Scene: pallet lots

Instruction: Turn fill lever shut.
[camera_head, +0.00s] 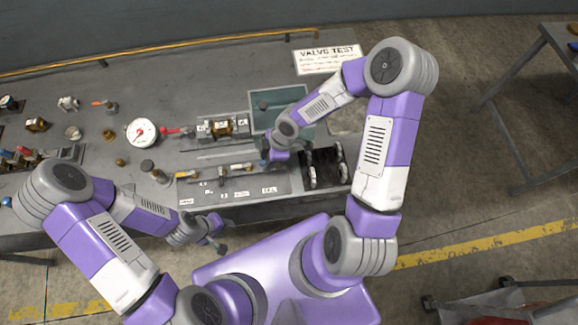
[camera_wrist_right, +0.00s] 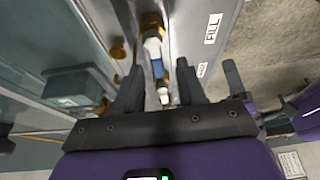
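The FILL label (camera_head: 270,189) is on the front strip of the bench panel; it also shows in the right wrist view (camera_wrist_right: 212,28). Beside it in the wrist view is a valve fitting with brass parts (camera_wrist_right: 151,20) and a white and blue piece (camera_wrist_right: 155,58). I cannot tell for certain which part is the fill lever. My right gripper (camera_head: 273,158) is low over the panel. In the wrist view its dark fingers (camera_wrist_right: 160,85) are apart, with the white and blue piece seen between them; contact is unclear. My left gripper (camera_head: 216,236) is empty before the bench's front edge, its fingers apart.
A VALVE TEST sign (camera_head: 326,60) lies at the back.

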